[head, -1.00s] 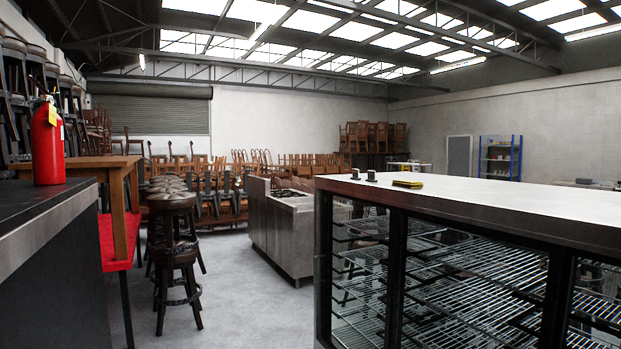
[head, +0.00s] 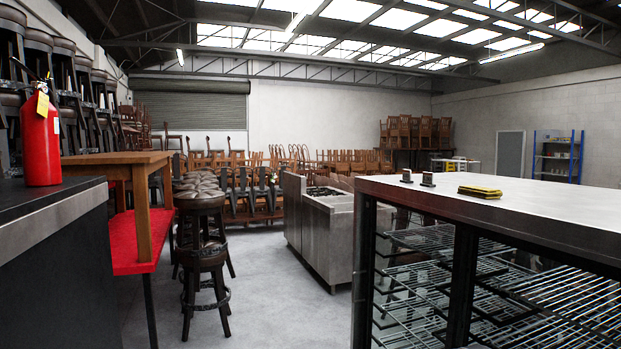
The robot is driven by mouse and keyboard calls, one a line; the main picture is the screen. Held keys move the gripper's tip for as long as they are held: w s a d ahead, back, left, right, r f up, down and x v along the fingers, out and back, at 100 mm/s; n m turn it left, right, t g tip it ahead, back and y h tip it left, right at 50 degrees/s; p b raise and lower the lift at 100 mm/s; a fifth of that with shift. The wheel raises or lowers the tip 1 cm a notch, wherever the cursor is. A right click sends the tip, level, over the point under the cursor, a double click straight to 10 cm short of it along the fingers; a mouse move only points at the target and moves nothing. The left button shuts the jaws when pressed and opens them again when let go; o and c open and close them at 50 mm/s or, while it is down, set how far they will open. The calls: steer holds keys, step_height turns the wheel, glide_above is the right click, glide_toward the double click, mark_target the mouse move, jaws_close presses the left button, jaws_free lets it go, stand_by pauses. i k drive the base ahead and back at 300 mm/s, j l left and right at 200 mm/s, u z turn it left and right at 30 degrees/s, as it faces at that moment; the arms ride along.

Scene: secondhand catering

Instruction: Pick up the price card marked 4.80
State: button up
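No price card marked 4.80 can be made out in the head view. On the pale top of the glass-sided cabinet (head: 560,212) lie a flat yellow and black object (head: 480,192) and two small dark objects, one (head: 407,176) at the corner and another (head: 427,180) beside it. They are too small to read any marking. A yellow tag (head: 42,104) hangs on the red fire extinguisher (head: 41,148) at the left; its writing is not legible. My gripper is not in view.
A dark counter (head: 50,212) is close on the left. Dark stools (head: 203,255) and a wooden table (head: 120,160) stand behind it. A steel cooking unit (head: 320,230) stands ahead. Clear grey floor (head: 262,310) runs between the stools and the cabinet. Stacked chairs fill the back.

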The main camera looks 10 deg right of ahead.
mark_target(406, 173)
steer(key=i+l+u, duration=0.1)
steer(key=i, duration=0.4)
steer(key=i+l+u, duration=0.1)
steer(key=i+l, duration=0.25)
steer(key=i, duration=0.15)
